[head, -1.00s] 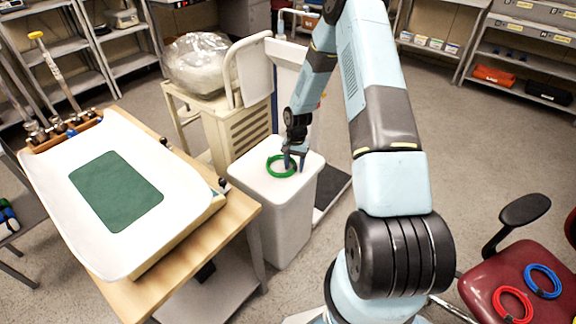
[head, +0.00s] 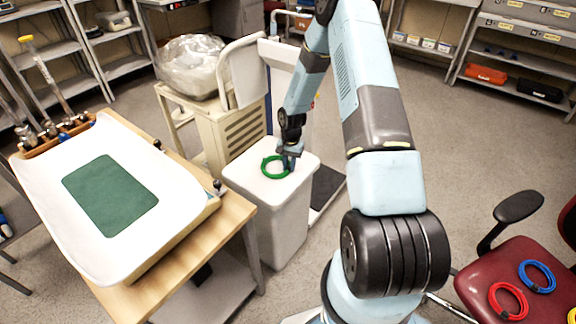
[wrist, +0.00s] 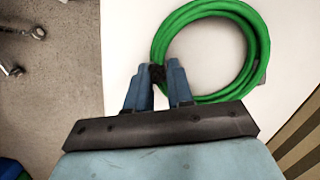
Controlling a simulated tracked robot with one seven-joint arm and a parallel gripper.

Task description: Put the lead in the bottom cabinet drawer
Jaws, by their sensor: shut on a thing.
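A coiled green lead (head: 265,172) lies on the flat white top of a bin-like stand (head: 270,222). My gripper (head: 289,163) is at the right side of the coil. In the wrist view my gripper (wrist: 160,80) has its two blue fingers closed on a dark part at the near left edge of the green lead (wrist: 263,50). The coil still appears to rest on the white top. A bottom cabinet drawer cannot be clearly made out; grey drawer-like units with yellow labels (head: 535,35) stand at the far upper right.
A wooden table (head: 195,245) with a white tray (head: 140,255) and green mat (head: 110,195) stands to the left. A cream cart (head: 235,130) stands behind the bin. A red chair (head: 480,275) at right holds red (head: 508,300) and blue (head: 537,276) coils. Floor between is open.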

